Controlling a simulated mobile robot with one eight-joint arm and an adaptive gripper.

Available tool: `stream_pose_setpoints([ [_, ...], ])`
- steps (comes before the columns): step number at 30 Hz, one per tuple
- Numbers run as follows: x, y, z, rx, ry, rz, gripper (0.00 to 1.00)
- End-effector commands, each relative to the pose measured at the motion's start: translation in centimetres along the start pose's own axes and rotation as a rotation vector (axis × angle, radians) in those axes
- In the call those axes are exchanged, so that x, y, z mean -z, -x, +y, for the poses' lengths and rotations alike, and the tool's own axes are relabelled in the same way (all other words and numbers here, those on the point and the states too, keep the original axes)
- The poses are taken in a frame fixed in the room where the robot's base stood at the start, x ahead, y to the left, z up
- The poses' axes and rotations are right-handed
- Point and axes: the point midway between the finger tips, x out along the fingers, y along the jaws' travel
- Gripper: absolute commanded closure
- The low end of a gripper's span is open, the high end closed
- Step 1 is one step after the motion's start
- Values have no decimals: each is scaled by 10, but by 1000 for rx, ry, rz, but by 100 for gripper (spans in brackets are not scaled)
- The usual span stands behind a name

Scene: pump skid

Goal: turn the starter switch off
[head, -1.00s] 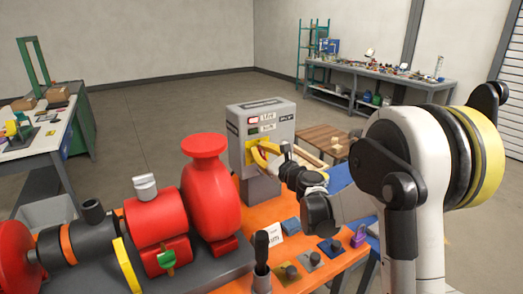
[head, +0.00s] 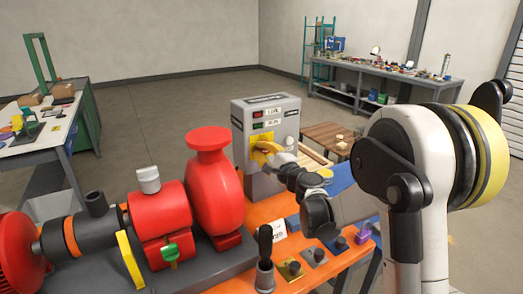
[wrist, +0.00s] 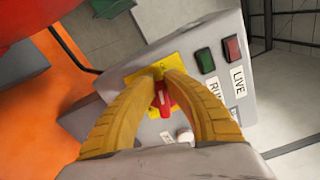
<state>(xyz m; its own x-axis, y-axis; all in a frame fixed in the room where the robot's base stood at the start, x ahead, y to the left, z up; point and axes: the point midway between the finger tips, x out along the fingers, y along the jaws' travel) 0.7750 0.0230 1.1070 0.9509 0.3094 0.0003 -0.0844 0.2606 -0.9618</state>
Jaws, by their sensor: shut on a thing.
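The grey starter box (head: 284,118) stands at the back end of the orange bench. It carries a yellow plate with a red switch handle; in the wrist view the handle (wrist: 163,98) shows between my two yellow fingers, with the yellow plate (wrist: 140,74) behind. My gripper (head: 262,148) is at the box's front face and is shut on the handle; it fills the wrist view (wrist: 162,78) too. The fingers hide part of the handle and the plate markings, so its set position cannot be read.
A green lamp (wrist: 205,62) and a red lamp (wrist: 233,48) sit beside labels on the box. The red pump (head: 212,190) stands close on the left. Padlocks and a dark-handled tool (head: 265,258) stand on the bench's near part.

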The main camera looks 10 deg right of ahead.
Motion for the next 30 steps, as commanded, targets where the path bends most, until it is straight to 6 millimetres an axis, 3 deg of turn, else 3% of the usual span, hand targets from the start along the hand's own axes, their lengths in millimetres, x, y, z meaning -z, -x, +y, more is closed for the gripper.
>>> stream_pose_setpoints([
  [12, 1, 0, 6, 0, 239, 1, 100],
  [30, 1, 0, 7, 0, 294, 1, 100],
])
